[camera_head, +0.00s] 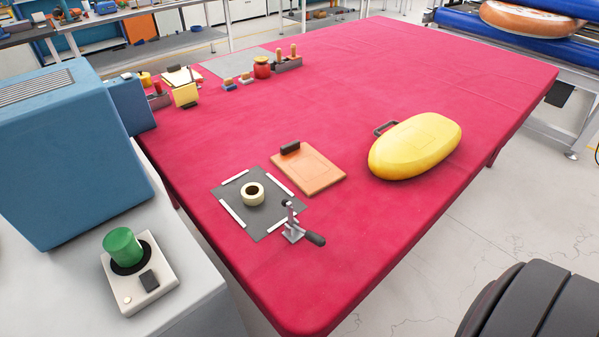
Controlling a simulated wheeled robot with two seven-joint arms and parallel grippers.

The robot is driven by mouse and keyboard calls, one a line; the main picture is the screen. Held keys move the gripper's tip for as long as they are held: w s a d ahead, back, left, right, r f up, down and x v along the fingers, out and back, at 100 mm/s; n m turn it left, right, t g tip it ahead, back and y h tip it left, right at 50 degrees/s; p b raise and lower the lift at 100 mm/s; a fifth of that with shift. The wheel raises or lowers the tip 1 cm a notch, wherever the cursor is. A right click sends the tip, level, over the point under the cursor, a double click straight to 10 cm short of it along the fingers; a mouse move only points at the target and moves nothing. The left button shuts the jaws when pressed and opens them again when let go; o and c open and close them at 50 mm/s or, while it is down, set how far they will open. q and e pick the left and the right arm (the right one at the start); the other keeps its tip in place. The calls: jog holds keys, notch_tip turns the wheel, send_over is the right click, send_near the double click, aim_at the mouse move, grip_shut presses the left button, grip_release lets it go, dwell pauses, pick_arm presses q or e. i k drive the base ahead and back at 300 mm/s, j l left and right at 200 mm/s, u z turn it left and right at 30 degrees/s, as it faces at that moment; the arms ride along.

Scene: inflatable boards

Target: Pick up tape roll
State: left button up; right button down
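The tape roll (252,193) is a small cream ring with a dark hole. It lies flat on a dark grey mat (262,226) with white strips along its edges. The mat is on the near left part of a large red-topped table (400,215). Neither of my grippers shows in the head view, so where they are relative to the roll cannot be seen.
A toggle clamp (294,226) stands at the mat's near right corner. An orange clipboard (308,170) lies just right of the mat, with a yellow inflatable board (415,146) farther right. Left is a blue machine (70,150). The table's near right is clear.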

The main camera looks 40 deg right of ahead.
aim_at(257, 200)
jog(key=z, duration=0.8)
jog(key=k+u, duration=0.15)
jog(key=u, duration=0.2)
jog(key=k+j+u, duration=0.1)
jog(key=u, duration=0.25)
jog(key=k+j+u, duration=0.1)
jog(key=u, duration=0.3)
jog(key=k, duration=0.1)
